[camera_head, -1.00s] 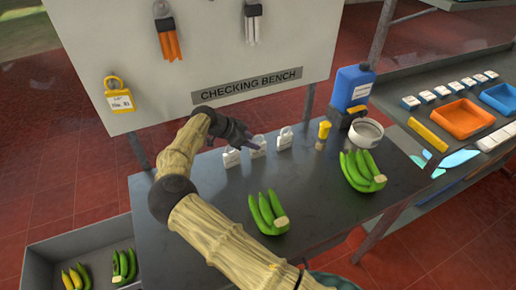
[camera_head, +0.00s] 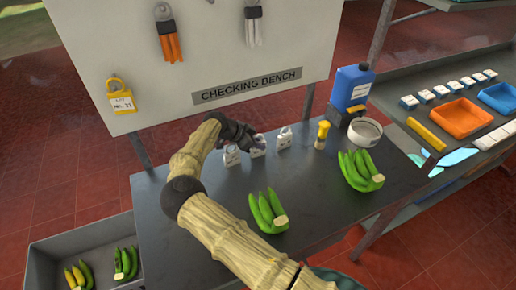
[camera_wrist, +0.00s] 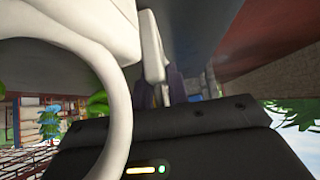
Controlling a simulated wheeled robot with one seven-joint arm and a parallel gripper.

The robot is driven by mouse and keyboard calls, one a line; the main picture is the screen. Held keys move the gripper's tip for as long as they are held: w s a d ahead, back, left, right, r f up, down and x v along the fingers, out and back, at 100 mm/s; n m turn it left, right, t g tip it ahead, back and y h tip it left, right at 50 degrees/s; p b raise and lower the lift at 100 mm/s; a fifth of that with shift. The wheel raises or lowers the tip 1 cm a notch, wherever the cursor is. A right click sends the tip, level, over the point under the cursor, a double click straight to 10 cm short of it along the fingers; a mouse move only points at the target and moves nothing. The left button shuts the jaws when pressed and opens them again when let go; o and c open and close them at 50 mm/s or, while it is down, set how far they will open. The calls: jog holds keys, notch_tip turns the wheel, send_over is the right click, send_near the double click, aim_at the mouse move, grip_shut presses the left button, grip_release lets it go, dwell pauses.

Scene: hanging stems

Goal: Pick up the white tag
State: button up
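Three white tags with loop tops stand on the dark bench: a left one (camera_head: 231,158), a middle one (camera_head: 258,151) and a right one (camera_head: 284,141). My gripper (camera_head: 254,140) is low over the bench at the middle tag and covers part of it. In the wrist view a white tag (camera_wrist: 65,25) with a large loop is very close at the left. Another white tag (camera_wrist: 150,45) stands upright beyond my dark gripper body. The fingertips are hidden or too dark to tell whether they are apart or touching a tag.
Green banana bunches (camera_head: 267,211) (camera_head: 361,170) lie on the bench (camera_head: 215,215). A yellow-topped bottle (camera_head: 322,135), a bowl (camera_head: 366,131) and a blue jug (camera_head: 351,87) stand to the right. A yellow tag (camera_head: 120,97) hangs on the board behind.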

grip_shut()
notch_tip(320, 180, up, 10)
jog(key=shift+b, duration=1.15)
jog(key=shift+r, duration=0.1)
